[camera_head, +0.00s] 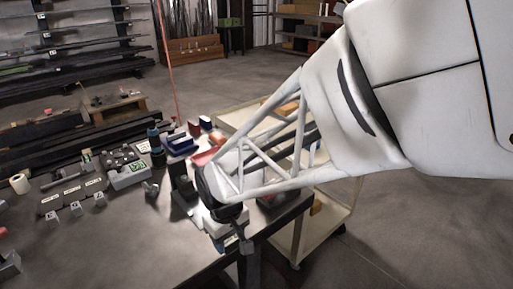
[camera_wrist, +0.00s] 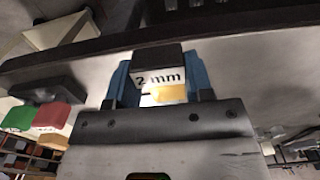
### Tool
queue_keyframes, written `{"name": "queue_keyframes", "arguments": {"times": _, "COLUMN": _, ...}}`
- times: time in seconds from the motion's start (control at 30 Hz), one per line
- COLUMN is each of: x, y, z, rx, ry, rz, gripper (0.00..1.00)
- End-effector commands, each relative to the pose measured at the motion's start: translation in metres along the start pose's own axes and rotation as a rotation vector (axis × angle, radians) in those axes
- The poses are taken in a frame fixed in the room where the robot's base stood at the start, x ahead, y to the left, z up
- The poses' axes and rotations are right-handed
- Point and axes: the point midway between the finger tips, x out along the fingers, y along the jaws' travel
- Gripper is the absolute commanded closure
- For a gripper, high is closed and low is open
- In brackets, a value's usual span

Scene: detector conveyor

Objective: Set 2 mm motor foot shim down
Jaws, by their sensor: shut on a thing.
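The 2 mm motor foot shim (camera_wrist: 160,79) shows in the wrist view as a small block with a white face marked "2 mm", a dark top and a yellowish lower patch. My gripper (camera_wrist: 160,70) is shut on it, with one blue finger on each side. In the head view my gripper (camera_head: 232,242) is low at the near right corner of the dark workbench (camera_head: 190,255). The shim cannot be made out clearly there, and I cannot tell whether it touches a surface.
Blue and red bins (camera_head: 181,143) stand on the bench behind my arm. A grey device (camera_head: 127,168), labelled blocks and a white roll (camera_head: 19,184) lie further left. A cream cart (camera_head: 326,222) stands beyond the bench's right edge. The bench's front middle is mostly clear.

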Motion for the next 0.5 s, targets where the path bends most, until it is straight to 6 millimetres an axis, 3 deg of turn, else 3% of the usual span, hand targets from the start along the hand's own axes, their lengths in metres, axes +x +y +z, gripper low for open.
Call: {"name": "queue_keyframes", "arguments": {"times": 0.5, "x": -0.001, "y": 0.0026, "z": -0.0056, "rx": 0.0, "ry": 0.001, "rz": 0.0, "gripper": 0.77}}
